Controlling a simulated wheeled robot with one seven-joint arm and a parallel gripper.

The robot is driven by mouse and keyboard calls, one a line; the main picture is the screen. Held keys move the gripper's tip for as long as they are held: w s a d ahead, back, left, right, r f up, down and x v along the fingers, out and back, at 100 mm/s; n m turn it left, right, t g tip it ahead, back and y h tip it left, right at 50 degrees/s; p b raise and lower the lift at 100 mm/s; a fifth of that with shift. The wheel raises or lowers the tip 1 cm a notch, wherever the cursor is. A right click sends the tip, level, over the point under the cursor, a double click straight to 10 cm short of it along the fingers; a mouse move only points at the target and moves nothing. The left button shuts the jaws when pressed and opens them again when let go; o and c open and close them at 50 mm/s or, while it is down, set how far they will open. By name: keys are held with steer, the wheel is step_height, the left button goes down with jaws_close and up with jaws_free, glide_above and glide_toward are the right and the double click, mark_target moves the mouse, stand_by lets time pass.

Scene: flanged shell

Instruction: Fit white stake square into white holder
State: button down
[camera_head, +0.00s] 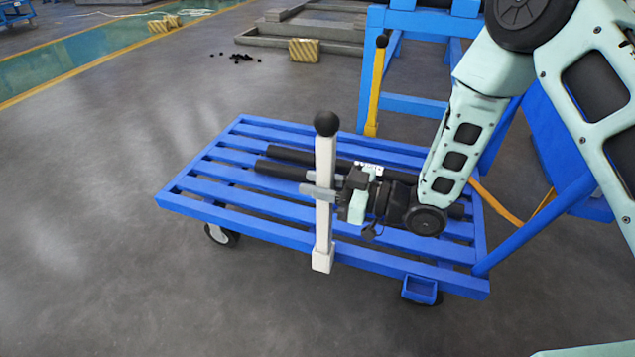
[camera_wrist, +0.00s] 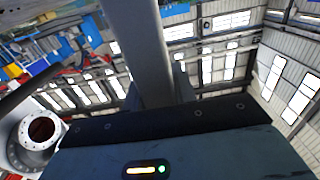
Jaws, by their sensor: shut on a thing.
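The white stake (camera_head: 324,222) is a square post with a black ball on top and a wider white block at its lower end. It stands near upright in front of the blue cart's slats in the head view. My gripper (camera_head: 322,191) is shut on the stake at mid height, coming from the right. In the wrist view the stake (camera_wrist: 140,50) runs up from the gripper as a grey bar.
The blue slatted cart (camera_head: 195,201) carries dark rods (camera_head: 283,170) behind the stake. Blue frames are at upper right. A grey flanged pipe end (camera_wrist: 35,140) shows in the wrist view. The floor at left is open.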

steer(key=shift+f+b, duration=0.9)
steer(key=shift+f, duration=0.4)
steer(key=c, duration=1)
jaws_free()
steer(key=shift+c, duration=0.2)
steer(key=shift+f, duration=0.1)
steer(key=p+v, duration=0.5)
steer(key=v, duration=1.2)
steer(key=shift+d, duration=0.2)
